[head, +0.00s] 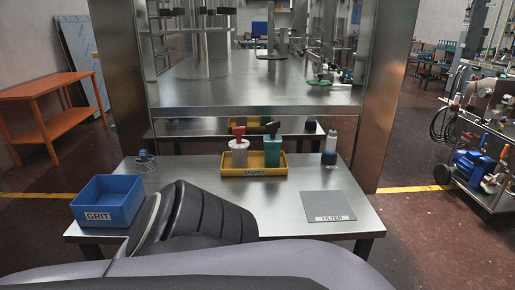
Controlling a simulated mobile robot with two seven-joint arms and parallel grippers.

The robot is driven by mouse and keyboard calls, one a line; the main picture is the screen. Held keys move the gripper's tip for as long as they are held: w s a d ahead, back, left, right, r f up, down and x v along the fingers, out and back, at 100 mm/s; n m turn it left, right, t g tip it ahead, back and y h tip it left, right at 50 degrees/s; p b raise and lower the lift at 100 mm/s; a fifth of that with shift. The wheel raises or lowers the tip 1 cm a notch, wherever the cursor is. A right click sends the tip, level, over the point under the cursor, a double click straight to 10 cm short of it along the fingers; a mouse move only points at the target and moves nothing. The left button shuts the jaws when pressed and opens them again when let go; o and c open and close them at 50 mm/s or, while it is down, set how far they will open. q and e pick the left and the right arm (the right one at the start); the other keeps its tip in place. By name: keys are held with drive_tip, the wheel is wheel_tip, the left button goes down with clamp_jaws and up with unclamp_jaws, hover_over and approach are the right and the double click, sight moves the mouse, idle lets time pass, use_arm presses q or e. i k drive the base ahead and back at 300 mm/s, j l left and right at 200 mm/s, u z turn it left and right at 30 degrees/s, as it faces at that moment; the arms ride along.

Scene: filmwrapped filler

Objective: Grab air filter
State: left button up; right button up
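No object is clearly identifiable as the air filter. A grey pad (328,203) labelled FILTER lies bare on the right of the steel table. A yellow tray (257,172) labelled SPARES stands at the middle back and holds a whitish canister (239,152) with a red top and a green canister (272,151) with a dark top. A clear cylinder (331,141) with a dark blue part at its base stands at the back right. A small mesh-like cylinder (146,164) with a blue top stands at the back left. Neither gripper shows.
A blue bin (108,203) labelled GRIT stands on the table's left. My own dark arm links cover the front middle of the table (283,218). A steel cabinet (260,95) stands directly behind. The table between tray and pad is clear.

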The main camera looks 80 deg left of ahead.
sight(273, 146)
drive_tip(key=u, duration=2.35)
drive_tip(key=l+z, duration=0.35)
drive_tip(key=i+l+z, duration=0.15)
drive_tip(key=z, duration=0.15)
